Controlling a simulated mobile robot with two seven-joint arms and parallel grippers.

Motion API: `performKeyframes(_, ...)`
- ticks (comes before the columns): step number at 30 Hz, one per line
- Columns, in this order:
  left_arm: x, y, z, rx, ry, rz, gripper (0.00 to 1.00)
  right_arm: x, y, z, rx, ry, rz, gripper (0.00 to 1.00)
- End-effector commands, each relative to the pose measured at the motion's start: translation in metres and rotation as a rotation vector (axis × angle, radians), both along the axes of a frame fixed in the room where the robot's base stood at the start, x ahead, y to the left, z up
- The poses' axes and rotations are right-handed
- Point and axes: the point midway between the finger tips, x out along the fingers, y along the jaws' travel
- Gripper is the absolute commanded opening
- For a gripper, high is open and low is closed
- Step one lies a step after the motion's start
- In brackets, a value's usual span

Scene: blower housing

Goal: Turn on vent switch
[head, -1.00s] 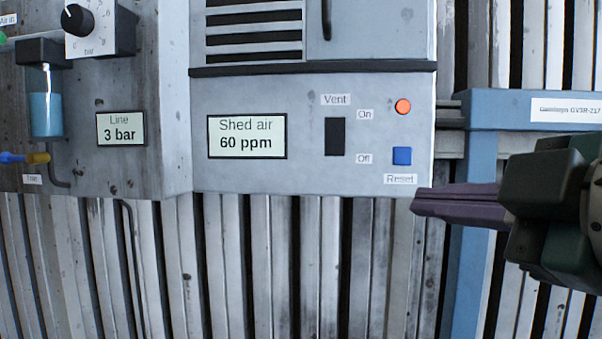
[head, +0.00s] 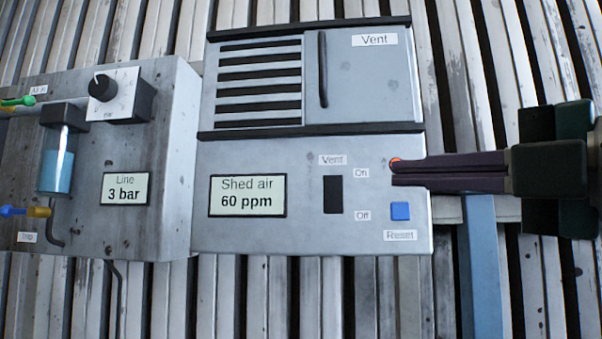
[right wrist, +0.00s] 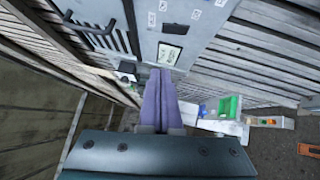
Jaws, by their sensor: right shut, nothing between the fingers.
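The vent switch (head: 333,194) is a black upright rocker on the grey panel, under a "Vent" label, with "On" at its upper right and "Off" at its lower right. I cannot tell from its face which way it is set. My right gripper (head: 394,171) is shut and empty, coming in from the right. Its purple fingertips are to the right of the switch, near the "On" label, and partly cover the orange-red lamp (head: 396,161). I cannot tell whether they touch the panel. The right wrist view shows the closed fingers (right wrist: 164,75) pointing at the panel. My left gripper is not in view.
A blue Reset button (head: 400,211) sits just below the fingertips. A display (head: 247,196) left of the switch reads "Shed air 60 ppm". A vent grille (head: 260,83) and a door with a dark handle (head: 322,70) are above. The line unit (head: 125,188) with its 3 bar display is at left.

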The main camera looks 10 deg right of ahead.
Motion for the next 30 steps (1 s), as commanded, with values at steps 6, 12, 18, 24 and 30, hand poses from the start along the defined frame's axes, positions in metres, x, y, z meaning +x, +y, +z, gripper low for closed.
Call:
performKeyframes(6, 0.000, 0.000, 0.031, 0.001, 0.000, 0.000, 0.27, 0.024, 0.015, 0.012, 0.005, -0.001, 0.003, 0.00)
performKeyframes(12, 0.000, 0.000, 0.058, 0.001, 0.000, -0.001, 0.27, 0.060, 0.035, 0.017, 0.002, 0.002, 0.002, 0.00)
performKeyframes(18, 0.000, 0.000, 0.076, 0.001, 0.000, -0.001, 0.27, 0.093, 0.045, 0.018, -0.003, 0.001, -0.001, 0.00)
performKeyframes(24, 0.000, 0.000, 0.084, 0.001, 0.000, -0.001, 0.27, 0.113, 0.038, 0.020, -0.002, 0.000, 0.000, 0.00)
performKeyframes(30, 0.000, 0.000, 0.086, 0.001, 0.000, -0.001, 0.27, 0.120, 0.036, 0.019, -0.002, 0.000, 0.001, 0.00)
